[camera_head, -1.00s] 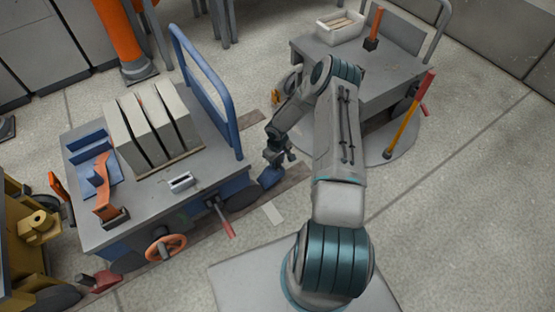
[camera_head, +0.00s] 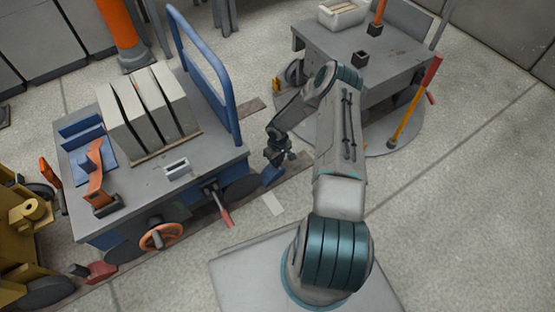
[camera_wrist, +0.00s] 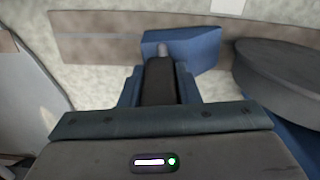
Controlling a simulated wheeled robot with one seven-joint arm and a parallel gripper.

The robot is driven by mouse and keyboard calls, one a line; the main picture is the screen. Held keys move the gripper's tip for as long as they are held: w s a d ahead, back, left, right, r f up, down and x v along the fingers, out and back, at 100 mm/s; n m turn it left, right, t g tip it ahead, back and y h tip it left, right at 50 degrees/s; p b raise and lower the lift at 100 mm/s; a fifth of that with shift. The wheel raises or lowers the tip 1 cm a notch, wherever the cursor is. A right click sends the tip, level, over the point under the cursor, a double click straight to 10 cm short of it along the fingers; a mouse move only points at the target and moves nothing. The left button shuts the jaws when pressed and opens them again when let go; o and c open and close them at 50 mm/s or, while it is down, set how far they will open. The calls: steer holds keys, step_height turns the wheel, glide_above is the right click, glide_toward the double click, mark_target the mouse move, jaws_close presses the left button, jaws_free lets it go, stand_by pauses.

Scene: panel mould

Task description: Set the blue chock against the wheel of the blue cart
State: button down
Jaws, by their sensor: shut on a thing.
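The blue chock (camera_head: 272,175) is in my gripper (camera_head: 277,158), beyond the right end of the blue cart (camera_head: 170,200). In the wrist view the blue chock (camera_wrist: 200,48) shows just past the fingers of my gripper (camera_wrist: 161,70), which are shut on it. The cart's dark wheel (camera_head: 240,188) is left of the chock in the head view. In the wrist view the wheel (camera_wrist: 285,70) is at the right, with a narrow gap between it and the chock. I cannot tell whether the chock touches the floor.
A brown floor strip (camera_wrist: 90,38) runs past the chock. A red lever (camera_head: 224,214) sticks out from the cart's side. A red chock (camera_head: 101,271) lies at the cart's left end. A grey table (camera_head: 345,50) stands at the back right, a yellow machine (camera_head: 22,225) at the left.

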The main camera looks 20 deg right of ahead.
steer(key=shift+f+b, duration=0.55)
steer(key=c, duration=1)
jaws_free()
step_height(320, 180, up, 14)
steer(key=p, duration=0.5)
steer(key=shift+f, duration=0.1)
